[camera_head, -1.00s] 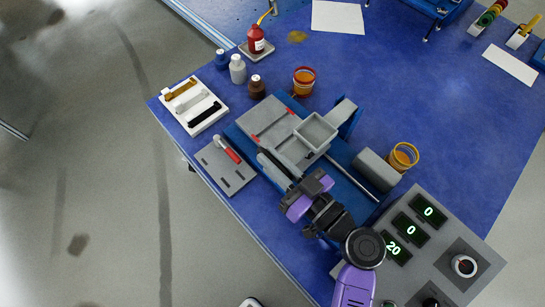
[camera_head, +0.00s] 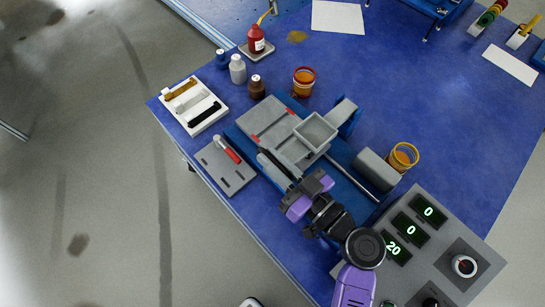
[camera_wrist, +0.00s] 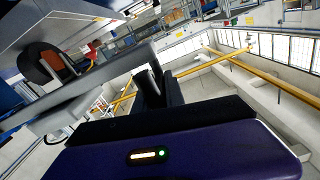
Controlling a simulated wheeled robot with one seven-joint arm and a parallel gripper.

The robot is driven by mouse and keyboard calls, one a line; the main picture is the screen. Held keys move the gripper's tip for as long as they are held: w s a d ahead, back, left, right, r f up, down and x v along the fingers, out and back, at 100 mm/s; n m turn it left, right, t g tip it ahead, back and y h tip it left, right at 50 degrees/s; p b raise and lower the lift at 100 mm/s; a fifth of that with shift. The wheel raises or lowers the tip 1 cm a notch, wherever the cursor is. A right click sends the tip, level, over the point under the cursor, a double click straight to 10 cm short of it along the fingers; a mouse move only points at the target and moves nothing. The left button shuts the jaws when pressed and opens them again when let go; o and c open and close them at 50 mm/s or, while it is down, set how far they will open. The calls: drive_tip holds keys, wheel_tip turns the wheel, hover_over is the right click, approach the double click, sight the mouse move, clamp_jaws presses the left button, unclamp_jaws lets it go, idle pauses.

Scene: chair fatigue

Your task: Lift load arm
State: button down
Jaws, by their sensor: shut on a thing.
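The load arm is a long grey bar (camera_head: 279,164) on the near side of the blue and grey test machine (camera_head: 357,189). In the wrist view the bar (camera_wrist: 95,82) runs slantwise from the lower left to the middle. My gripper (camera_head: 303,192), dark with purple parts, is at the bar's near right end and shut on it. The wrist view shows a dark finger (camera_wrist: 151,88) against the bar. The exact contact is partly hidden by my gripper. A square grey tray (camera_head: 315,132) sits on the machine beside the bar.
A control box (camera_head: 425,260) with green readouts and knobs stands at the lower right. A grey plate with a red-handled tool (camera_head: 227,150) and a white tray (camera_head: 181,97) lie at the left. Bottles and an orange jar (camera_head: 303,82) stand behind.

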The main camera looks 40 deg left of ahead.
drive_tip(key=shift+r, duration=0.1)
drive_tip(key=w+r+m+p, duration=0.3)
drive_tip(key=w+r+p, duration=0.15)
drive_tip(key=r, duration=0.35)
drive_tip(key=w+r+m+p, duration=0.3)
drive_tip(key=r+m+p, duration=0.1)
drive_tip(key=r+p, duration=0.25)
drive_tip(key=w+d+r+m, duration=0.1)
drive_tip(key=w+r+m, duration=0.3)
drive_tip(key=w, duration=0.5)
drive_tip(key=w+d+r+m, duration=0.1)
drive_tip(key=w+r+m, duration=0.3)
drive_tip(key=w, duration=0.5)
drive_tip(key=shift+m+p, duration=0.3)
drive_tip(key=shift+p, duration=0.15)
drive_tip(key=c, duration=1.4)
unclamp_jaws()
